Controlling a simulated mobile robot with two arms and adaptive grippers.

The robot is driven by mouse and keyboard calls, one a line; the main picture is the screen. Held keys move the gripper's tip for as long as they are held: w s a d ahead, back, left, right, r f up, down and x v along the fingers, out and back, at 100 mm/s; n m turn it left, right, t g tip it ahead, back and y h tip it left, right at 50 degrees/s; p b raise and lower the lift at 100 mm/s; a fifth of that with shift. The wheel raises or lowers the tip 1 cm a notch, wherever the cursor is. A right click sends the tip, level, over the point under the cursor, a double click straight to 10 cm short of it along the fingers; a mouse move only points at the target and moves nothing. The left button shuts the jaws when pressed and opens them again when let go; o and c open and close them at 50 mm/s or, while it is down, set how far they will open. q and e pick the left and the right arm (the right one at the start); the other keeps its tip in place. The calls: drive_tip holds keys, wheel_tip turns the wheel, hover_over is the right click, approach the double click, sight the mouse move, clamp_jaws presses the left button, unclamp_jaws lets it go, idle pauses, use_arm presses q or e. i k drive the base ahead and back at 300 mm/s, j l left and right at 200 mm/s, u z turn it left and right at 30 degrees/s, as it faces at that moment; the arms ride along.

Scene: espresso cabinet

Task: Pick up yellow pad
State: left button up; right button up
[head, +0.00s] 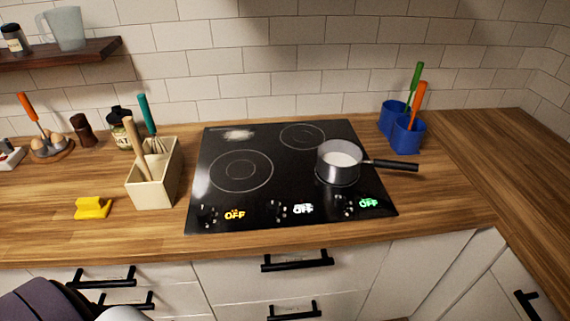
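The yellow pad (93,208) lies on the wooden counter near its front edge, left of the cream utensil box. It is a small, bright yellow block with an uneven top. Nothing covers it and no gripper touches it. Neither my left nor my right gripper shows in the head view. A dark rounded shape with a white part is at the bottom left corner, in front of the drawers; I cannot tell which part it is.
The cream utensil box (153,184) stands just right of the pad. A black cooktop (225,205) with a saucepan (338,172) is further right. Blue utensil cups (407,133), an egg holder (50,146) and jars stand further back. The counter left of the pad is clear.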

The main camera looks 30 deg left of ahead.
sight(91, 208)
drive_tip(key=u, duration=0.45)
drive_tip(key=j+u, duration=0.1)
drive_tip(key=u, duration=0.3)
drive_tip(key=j+u, duration=0.1)
drive_tip(key=u, duration=0.75)
drive_tip(key=j+u, duration=0.15)
drive_tip(key=u, duration=0.3)
